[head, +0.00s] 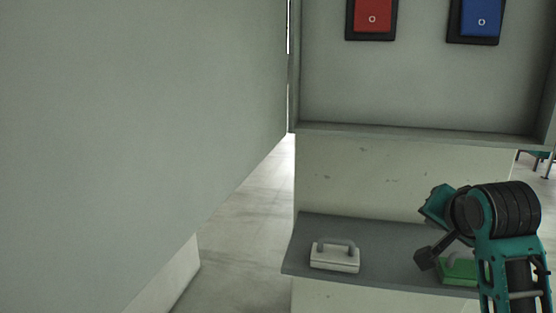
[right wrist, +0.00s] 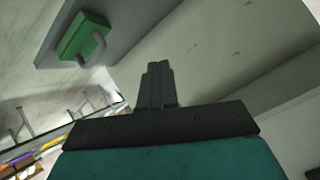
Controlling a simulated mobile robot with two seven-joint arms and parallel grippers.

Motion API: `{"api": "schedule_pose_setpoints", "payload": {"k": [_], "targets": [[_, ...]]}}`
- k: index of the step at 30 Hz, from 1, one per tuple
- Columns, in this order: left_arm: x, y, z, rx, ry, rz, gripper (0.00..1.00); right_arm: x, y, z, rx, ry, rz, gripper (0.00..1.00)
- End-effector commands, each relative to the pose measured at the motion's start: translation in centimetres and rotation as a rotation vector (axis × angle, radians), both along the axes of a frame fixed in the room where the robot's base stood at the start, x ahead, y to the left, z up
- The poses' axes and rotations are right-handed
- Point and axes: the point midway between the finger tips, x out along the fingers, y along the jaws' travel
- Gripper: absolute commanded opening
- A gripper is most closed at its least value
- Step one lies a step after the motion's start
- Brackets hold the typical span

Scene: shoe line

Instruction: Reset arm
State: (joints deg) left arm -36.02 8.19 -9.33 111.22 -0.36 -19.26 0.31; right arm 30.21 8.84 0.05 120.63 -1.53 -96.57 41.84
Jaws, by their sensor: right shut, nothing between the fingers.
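My right arm comes in at the lower right of the head view, bent in front of the grey shelf (head: 385,250). My right gripper (right wrist: 158,72) shows in the right wrist view with its fingers together and nothing between them. In the head view the dark end of that arm hangs just left of a green handled block (head: 457,270) and partly covers it. The green block (right wrist: 82,36) also shows on the shelf at the upper left of the right wrist view, apart from the fingers. My left gripper is in neither view.
A white block with a grey handle (head: 335,256) sits on the shelf's left part. Above, a panel (head: 420,95) carries a red switch (head: 371,17) and a blue switch (head: 481,20). A large plain wall (head: 130,110) fills the left. Pale floor (head: 240,230) shows between.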

Motion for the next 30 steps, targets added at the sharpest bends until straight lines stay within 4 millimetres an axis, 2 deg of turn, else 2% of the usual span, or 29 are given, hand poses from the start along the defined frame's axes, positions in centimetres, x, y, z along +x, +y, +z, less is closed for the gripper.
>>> {"api": "schedule_pose_setpoints", "payload": {"k": [1,3,8,12,18,26,27,30], "targets": [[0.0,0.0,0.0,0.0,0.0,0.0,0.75,-1.3,0.6,-3.1,-0.038,0.06,0.041,0.0],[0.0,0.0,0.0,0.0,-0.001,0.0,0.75,-3.2,1.3,-6.6,-0.09,0.129,0.103,0.0],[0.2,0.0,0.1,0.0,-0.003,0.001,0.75,-8.3,3.0,-13.6,-0.192,0.279,0.255,0.0],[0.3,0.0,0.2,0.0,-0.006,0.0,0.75,-13.8,4.4,-18.7,-0.263,0.405,0.399,0.0],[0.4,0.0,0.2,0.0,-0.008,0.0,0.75,-21.4,6.1,-23.3,-0.326,0.546,0.595,0.0],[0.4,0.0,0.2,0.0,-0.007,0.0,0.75,-29.4,7.8,-25.9,-0.357,0.667,0.794,0.0],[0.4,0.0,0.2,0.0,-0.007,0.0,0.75,-29.3,7.9,-26.4,-0.365,0.657,0.805,0.0],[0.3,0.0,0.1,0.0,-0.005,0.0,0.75,-27.4,8.2,-27.7,-0.384,0.575,0.793,0.0]]}}
